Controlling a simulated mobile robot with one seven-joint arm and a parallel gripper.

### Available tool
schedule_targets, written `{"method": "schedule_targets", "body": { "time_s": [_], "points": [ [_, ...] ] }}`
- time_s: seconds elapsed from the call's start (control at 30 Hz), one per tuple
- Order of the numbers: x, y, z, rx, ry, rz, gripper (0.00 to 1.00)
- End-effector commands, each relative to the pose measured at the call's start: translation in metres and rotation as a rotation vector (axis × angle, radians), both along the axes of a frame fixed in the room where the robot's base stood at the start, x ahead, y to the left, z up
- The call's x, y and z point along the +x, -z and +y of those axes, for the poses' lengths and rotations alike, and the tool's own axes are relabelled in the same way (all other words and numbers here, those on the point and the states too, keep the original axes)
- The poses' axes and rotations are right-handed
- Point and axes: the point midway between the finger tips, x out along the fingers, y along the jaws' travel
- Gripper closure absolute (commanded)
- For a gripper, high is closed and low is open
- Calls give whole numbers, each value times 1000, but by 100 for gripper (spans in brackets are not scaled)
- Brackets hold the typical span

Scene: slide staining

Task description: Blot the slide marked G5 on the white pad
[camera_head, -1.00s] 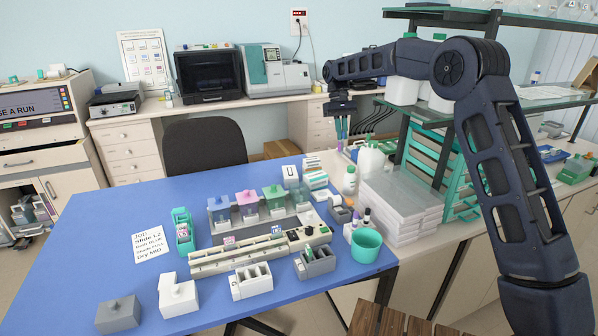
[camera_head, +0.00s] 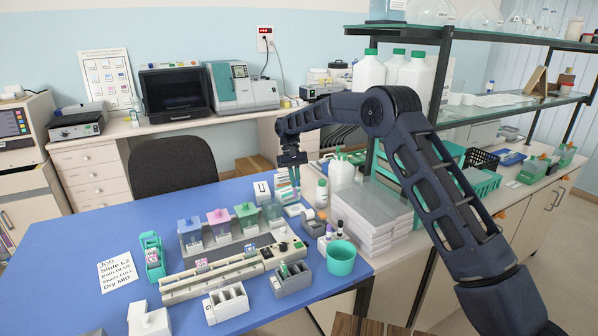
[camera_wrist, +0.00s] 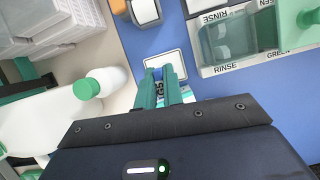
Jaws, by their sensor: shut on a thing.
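My gripper (camera_head: 296,183) points down over the back right part of the blue table. In the wrist view its teal fingers (camera_wrist: 166,82) are shut on a slide (camera_wrist: 160,88), whose label shows between them. The label is partly hidden and its full mark is hard to read. The white pad (camera_wrist: 178,57) is a small pale rectangle with a grey border, just beyond the fingertips. It also shows in the head view (camera_head: 294,210), below the gripper. I cannot tell whether the slide touches the pad.
Staining jars (camera_head: 219,228) in a row stand left of the pad, with a rinse jar (camera_wrist: 228,45) close by. A roll dispenser (camera_wrist: 145,12) sits beside the pad. White bottles (camera_head: 342,172), stacked trays (camera_head: 375,222) and a teal cup (camera_head: 341,258) stand to the right.

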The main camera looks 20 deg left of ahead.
Motion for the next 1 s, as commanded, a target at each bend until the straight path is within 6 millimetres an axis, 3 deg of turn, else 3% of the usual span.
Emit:
{"method": "schedule_targets", "body": {
  "time_s": [1.0],
  "points": [
    [0,40,0,0,0,0,100]
  ]
}}
